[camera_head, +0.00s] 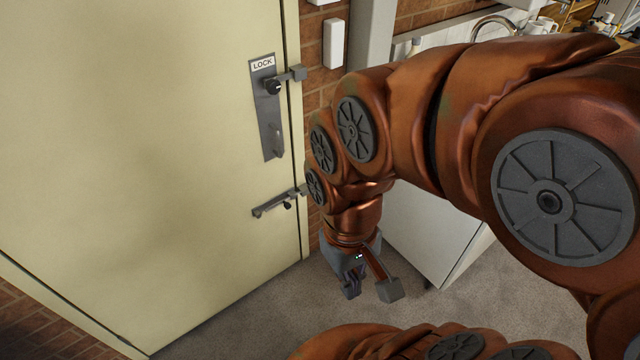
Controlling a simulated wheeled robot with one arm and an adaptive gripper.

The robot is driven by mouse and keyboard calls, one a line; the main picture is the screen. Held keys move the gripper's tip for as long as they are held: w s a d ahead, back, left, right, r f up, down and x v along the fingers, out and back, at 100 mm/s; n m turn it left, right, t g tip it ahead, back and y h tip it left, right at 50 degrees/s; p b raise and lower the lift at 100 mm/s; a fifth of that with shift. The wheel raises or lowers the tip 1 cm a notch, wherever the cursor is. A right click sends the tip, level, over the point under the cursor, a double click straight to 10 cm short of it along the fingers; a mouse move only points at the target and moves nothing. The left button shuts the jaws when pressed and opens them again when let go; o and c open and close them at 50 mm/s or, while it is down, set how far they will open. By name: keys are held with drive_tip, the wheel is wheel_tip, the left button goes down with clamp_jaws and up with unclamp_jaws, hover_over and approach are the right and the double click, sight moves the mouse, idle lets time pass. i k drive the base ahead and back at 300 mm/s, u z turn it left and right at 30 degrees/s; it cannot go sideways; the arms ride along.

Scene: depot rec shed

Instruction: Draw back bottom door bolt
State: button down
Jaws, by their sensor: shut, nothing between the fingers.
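The bottom door bolt (272,206) is a dark grey bar with a small knob, mounted low on the cream door (140,150) near its right edge. The bolt's right end reaches toward the door frame, where my arm partly covers it. My gripper (370,289) hangs low, to the right of and below the bolt and apart from it. Its fingers point down over the grey floor. It is shut and empty.
A grey lock plate (268,115) marked LOCK, with a knob and a latch, sits above the bolt. A white cabinet (425,230) with a sink stands right of the door, behind my arm. A white box (334,43) is on the brick wall. The floor before the door is clear.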

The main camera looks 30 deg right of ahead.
sight(287, 206)
drive_tip(key=z, duration=0.05)
drive_tip(key=k, duration=0.65)
drive_tip(key=u, duration=0.6)
drive_tip(key=k, duration=0.7)
drive_tip(key=z, duration=0.2)
drive_tip(key=i, duration=0.55)
drive_tip(key=z, duration=0.45)
drive_tip(key=i, duration=1.2)
drive_tip(key=u, duration=0.6)
